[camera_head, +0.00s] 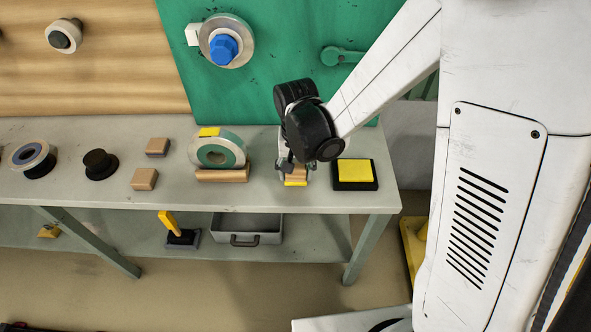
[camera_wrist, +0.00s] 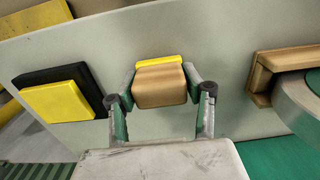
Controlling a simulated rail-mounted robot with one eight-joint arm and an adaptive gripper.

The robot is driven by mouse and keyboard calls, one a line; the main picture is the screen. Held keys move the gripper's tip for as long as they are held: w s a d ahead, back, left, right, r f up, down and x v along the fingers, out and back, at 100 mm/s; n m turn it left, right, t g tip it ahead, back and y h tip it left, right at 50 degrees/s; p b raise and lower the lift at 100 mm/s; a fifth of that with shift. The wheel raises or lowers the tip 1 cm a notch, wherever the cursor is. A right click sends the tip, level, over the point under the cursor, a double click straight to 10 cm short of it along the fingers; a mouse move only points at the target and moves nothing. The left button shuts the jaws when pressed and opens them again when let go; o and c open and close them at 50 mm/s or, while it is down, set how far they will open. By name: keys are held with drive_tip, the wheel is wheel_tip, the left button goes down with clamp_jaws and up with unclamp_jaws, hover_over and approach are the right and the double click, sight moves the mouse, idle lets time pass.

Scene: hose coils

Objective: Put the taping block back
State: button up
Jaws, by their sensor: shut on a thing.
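The block between my fingers, which I take for the taping block (camera_wrist: 160,85), is light brown wood with a yellow strip along one edge. It also shows in the head view (camera_head: 296,173), partly hidden by my gripper. My gripper (camera_wrist: 161,88) is shut on it, one finger on each side. In the head view my gripper (camera_head: 295,174) is low at the bench's right part. I cannot tell whether the block touches the bench top. Right of it in the head view lies a black pad with a yellow top (camera_head: 355,172), apart from my gripper.
The grey bench (camera_head: 240,200) also bears a green-and-white coil on a wooden cradle (camera_head: 222,175), two loose wooden blocks (camera_head: 144,179), a black knob (camera_head: 100,163) and a pale coil (camera_head: 30,156). A green panel (camera_head: 285,60) stands behind. The bench ends just right of the pad.

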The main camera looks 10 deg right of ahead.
drive_tip(key=shift+f, duration=0.15)
drive_tip(key=o, duration=1.4)
